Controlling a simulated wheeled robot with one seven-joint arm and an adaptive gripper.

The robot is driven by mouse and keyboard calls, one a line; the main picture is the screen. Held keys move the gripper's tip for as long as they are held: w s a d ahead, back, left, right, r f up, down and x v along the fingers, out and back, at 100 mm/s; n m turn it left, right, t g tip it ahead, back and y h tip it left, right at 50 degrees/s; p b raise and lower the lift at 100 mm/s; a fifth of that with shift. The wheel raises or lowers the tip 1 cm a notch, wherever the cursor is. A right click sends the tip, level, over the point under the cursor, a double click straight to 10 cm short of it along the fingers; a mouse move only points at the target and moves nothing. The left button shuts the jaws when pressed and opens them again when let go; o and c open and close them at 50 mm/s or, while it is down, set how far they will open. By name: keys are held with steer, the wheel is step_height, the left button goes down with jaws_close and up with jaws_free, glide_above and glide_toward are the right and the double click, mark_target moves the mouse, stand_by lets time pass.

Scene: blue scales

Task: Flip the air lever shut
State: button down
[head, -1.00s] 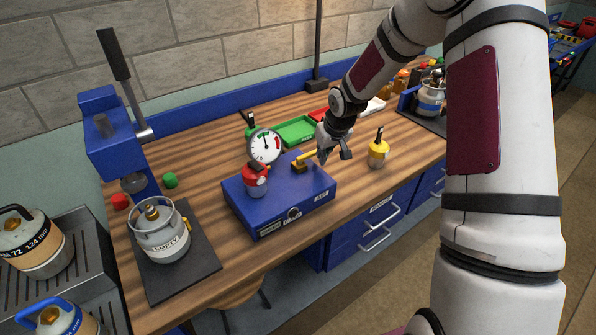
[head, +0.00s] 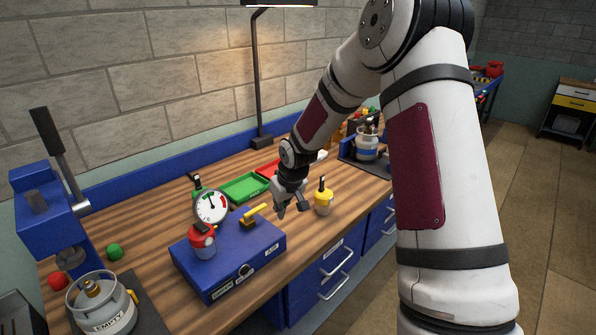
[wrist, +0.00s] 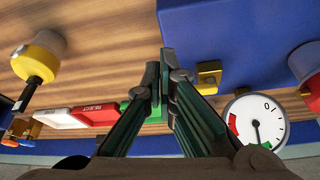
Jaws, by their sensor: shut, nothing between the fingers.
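The yellow air lever (head: 255,215) sits on top of the blue box (head: 215,262), near its right end. My gripper (head: 292,211) is shut and empty, just right of the handle's tip, with a small gap in the head view. In the wrist view my closed fingers (wrist: 160,78) point toward the bench beside the blue box (wrist: 235,30). A brass-yellow part (wrist: 208,76), seemingly the lever, lies right of them; some of it may be hidden behind a finger.
A yellow canister (head: 323,200) stands close right of my gripper. A green tray (head: 244,187) lies behind. Bare wood lies in front of the yellow canister.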

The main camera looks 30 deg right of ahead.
steer(key=d+p+v, duration=0.1)
steer(key=v, duration=1.5)
steer(key=shift+r, duration=0.4)
steer(key=shift+d, duration=0.15)
steer(key=s+a+r+h, duration=0.1)
steer(key=s+a+r, duration=0.25)
steer(key=s, duration=0.25)
steer(key=s+a+r+h, duration=0.1)
steer(key=s+a+r, duration=0.2)
steer(key=s+r, duration=0.3)
steer(key=s+a, duration=0.2)
steer(key=s, duration=0.6)
steer(key=s+a+r+m+t+y, duration=0.1)
steer(key=s+a, duration=0.1)
steer(key=s, duration=0.7)
steer(key=shift+y, duration=0.3)
steer(key=shift+a+r, duration=0.1)
